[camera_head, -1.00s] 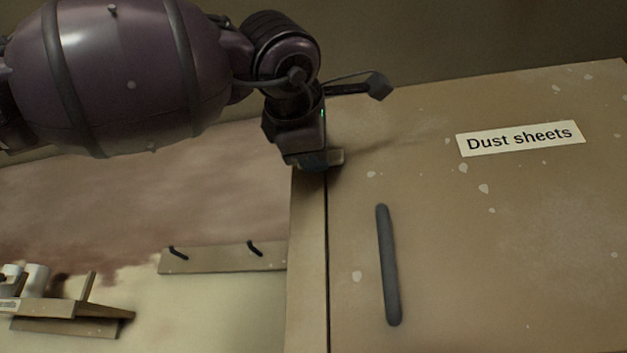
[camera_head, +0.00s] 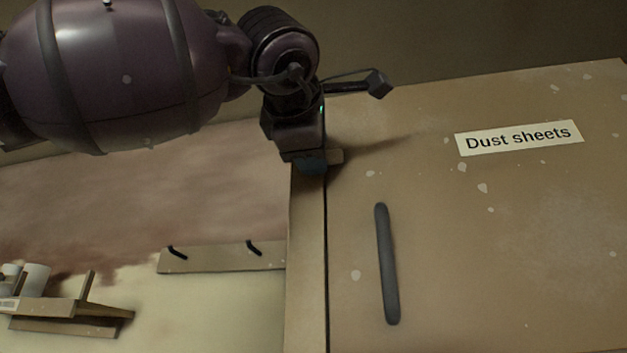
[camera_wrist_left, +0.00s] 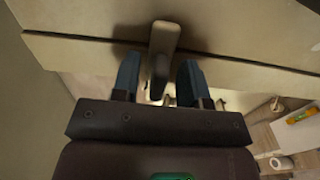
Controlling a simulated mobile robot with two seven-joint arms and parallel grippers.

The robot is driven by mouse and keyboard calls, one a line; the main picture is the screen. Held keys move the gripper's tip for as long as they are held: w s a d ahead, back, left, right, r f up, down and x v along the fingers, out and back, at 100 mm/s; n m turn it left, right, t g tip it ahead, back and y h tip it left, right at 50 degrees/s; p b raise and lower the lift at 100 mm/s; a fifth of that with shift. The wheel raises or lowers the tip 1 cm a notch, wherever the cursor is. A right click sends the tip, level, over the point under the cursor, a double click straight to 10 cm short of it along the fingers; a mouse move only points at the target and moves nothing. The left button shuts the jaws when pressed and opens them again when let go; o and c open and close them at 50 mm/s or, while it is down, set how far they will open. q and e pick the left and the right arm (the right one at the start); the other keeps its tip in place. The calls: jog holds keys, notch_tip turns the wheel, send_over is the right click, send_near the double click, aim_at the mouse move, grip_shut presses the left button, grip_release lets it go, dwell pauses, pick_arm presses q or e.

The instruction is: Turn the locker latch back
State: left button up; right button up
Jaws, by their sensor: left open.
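The locker door (camera_head: 480,250) is tan with a "Dust sheets" label and a dark vertical handle (camera_head: 387,265). The latch (camera_head: 336,156), a small tan bar, sits at the door's left edge near the top, and its right end shows beside my left gripper (camera_head: 312,165). In the left wrist view the latch (camera_wrist_left: 165,38) runs from the door seam down between the two blue fingers of my left gripper (camera_wrist_left: 159,68). The fingers are open, one on each side of it, with no clear grip. The gripper hides most of the latch in the head view. My right gripper is not in view.
A hook rail (camera_head: 215,258) with two dark hooks is on the wall left of the locker. A small wooden shelf (camera_head: 75,308) with white items is at the lower left. The door face around the handle is clear.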

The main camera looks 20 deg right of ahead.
pick_arm(q)
jog(key=b+v, duration=0.3)
jog(key=v, duration=0.7)
jog(key=shift+s+a, duration=0.2)
jog(key=shift+s, duration=0.05)
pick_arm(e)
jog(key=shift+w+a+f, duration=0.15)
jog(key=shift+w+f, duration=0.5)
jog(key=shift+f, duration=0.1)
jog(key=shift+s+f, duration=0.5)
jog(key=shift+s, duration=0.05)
